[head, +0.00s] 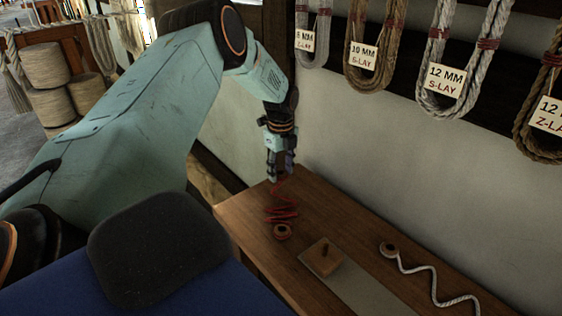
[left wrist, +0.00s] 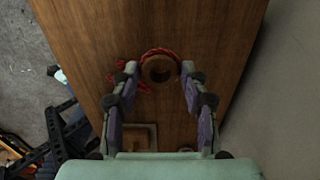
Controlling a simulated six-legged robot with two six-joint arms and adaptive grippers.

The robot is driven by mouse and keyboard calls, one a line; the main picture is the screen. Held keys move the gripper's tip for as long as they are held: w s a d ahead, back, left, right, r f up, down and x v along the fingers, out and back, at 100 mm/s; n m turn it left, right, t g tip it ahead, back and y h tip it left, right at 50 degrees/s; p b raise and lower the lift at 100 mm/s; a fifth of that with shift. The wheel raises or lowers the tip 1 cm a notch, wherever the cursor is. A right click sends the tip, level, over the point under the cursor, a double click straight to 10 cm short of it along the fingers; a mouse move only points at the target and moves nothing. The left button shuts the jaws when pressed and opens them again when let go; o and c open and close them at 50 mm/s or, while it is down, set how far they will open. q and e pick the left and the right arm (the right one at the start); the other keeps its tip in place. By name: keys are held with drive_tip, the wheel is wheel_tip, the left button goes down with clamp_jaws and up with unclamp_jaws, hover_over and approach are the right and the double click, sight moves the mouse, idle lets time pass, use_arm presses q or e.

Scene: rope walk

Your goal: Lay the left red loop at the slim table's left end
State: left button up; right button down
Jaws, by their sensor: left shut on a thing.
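My left gripper (head: 281,176) hangs fingers down over the left part of the slim wooden table (head: 238,211). It is shut on the red loop (head: 283,212), whose thin zigzag cord hangs beneath the fingers. In the left wrist view, a round brown wooden piece with red cord (left wrist: 161,50) around its far side shows between the fingertips (left wrist: 159,72). I cannot tell whether this piece is in the grip or below it. In the head view, a small round wooden piece (head: 282,232) is at the zigzag's lower end. My right gripper is not in view.
A white cord (head: 433,279) with a wooden end piece (head: 389,249) lies farther right. A white wall runs behind the table; labelled rope coils (head: 447,70) hang above it.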

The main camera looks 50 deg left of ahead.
sight(281, 196)
use_arm(q)
drive_tip(key=shift+f+b, duration=2.65)
drive_tip(key=shift+f, duration=0.75)
drive_tip(key=o, duration=0.9)
wheel_tip(281, 196, up, 12)
drive_tip(key=shift+r, duration=0.1)
